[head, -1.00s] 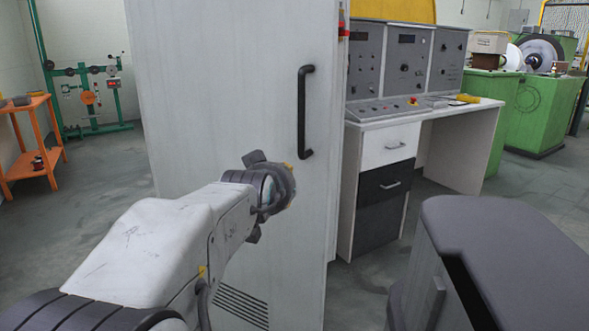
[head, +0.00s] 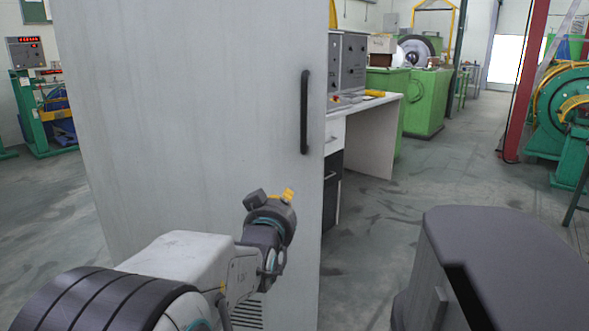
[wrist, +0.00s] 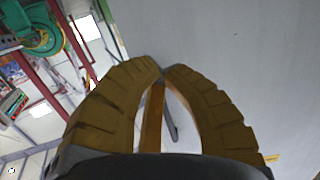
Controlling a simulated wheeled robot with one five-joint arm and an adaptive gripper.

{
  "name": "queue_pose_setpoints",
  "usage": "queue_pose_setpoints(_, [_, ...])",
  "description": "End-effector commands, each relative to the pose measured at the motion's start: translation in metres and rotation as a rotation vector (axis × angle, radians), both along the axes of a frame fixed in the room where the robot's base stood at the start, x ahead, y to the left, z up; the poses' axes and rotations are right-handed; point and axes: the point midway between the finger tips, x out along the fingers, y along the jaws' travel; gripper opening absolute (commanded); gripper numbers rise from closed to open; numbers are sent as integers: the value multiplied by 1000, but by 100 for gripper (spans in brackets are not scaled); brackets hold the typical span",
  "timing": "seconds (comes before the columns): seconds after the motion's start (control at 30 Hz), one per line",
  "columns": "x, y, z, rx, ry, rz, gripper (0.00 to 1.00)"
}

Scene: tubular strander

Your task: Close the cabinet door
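The cabinet door (head: 200,120) is a tall light grey panel filling the left and middle of the head view. A black vertical bar handle (head: 305,112) is near its right edge. How far the door stands open cannot be told. My gripper (head: 289,194) is in front of the door, below and slightly left of the handle. In the wrist view, my gripper's two yellow-brown fingers (wrist: 163,72) meet at the tips, with the pale door (wrist: 240,60) filling the right side. A dark strip shows between the fingers, perhaps the handle. Contact with the door cannot be told.
A white desk (head: 372,120) with a grey control console (head: 348,62) stands behind the door's right edge. Green machines (head: 425,100) are beyond it. A red column (head: 525,90) and a teal machine (head: 565,115) are at right. Grey floor (head: 440,170) is open at centre right.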

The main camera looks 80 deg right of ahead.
Motion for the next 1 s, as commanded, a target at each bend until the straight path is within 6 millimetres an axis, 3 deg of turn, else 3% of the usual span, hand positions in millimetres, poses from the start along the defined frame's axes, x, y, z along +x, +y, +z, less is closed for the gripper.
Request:
queue_pose_setpoints(0.2, [0, -2, 17, -74, 3, 0, 0])
queue_pose_setpoints(0.37, [0, -13, 21, -89, 5, 0, 0])
queue_pose_setpoints(1.0, [-4, -113, 20, -88, 5, 0, 0])
